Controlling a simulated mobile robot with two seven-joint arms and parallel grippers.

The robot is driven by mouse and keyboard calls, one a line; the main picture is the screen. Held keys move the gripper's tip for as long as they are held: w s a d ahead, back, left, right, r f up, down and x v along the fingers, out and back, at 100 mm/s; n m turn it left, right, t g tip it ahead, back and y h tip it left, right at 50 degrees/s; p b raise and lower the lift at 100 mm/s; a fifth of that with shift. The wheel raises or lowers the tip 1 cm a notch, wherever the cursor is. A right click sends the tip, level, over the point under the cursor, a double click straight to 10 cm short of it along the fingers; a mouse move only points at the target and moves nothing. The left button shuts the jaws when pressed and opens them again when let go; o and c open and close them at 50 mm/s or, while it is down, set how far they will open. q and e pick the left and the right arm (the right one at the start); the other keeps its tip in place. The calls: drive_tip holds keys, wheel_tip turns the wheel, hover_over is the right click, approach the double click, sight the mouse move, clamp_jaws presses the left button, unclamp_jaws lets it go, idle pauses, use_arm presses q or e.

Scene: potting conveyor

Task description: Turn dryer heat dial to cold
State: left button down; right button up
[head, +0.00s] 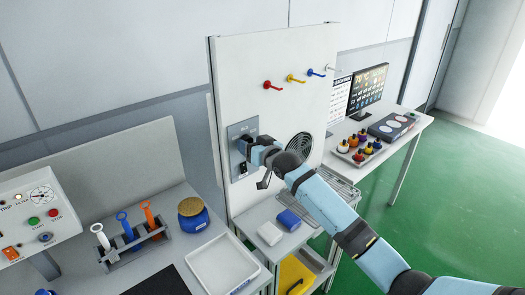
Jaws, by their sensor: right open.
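A grey control plate (238,134) is fixed to the front of the white upright panel, with a dark switch on its lower part. My right gripper (246,147) is at the plate, and my blue right arm reaches to it from the lower right. The gripper covers the middle of the plate, so a heat dial cannot be made out, nor whether the fingers touch it. The right gripper is open. My left gripper is not in view.
Coloured hooks (290,79) and a round vent (299,147) are on the panel. Below are a white block (270,233) and a blue block (288,219) on a shelf. A blue jar (193,214), white tray (222,264) and tool rack (136,246) stand left.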

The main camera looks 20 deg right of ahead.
drive_tip(key=b+v, duration=0.2)
drive_tip(key=v, duration=1.1)
drive_tip(key=shift+s, duration=0.15)
drive_tip(key=s+a+f+g+h, duration=0.1)
drive_tip(key=s+a+f+g, duration=0.1)
drive_tip(key=s+f, duration=1.4)
drive_tip(key=s+a+f+n+g, duration=0.1)
drive_tip(key=s+a+f+g, duration=0.2)
drive_tip(key=s+f, duration=1.2)
drive_tip(key=shift+s+a+f+h+p, duration=0.35)
drive_tip(key=shift+s+a+f+h, duration=0.05)
drive_tip(key=shift+s+a, duration=0.8)
drive_tip(key=shift+d, duration=0.1)
